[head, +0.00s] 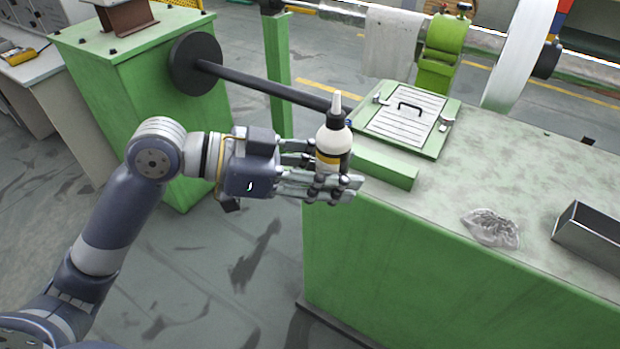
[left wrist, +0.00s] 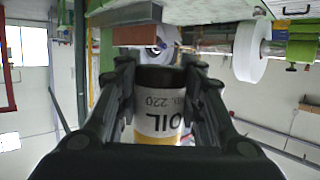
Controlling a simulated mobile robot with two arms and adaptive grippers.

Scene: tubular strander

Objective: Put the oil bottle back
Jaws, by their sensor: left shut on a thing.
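In the left wrist view the bottle (left wrist: 160,108) sits between the fingers of my left gripper (left wrist: 163,95), with the label reading OIL upside down. The fingers hide part of the bottle's lower half in the head view. My right gripper is not in view.
The green machine top (head: 480,185) carries a hatch with a handle (head: 405,115), a crumpled grey rag (head: 491,228) and an open metal tray (head: 590,235) at right. A dark shaft (head: 265,86) runs behind the bottle. A green cabinet (head: 135,95) stands at left.

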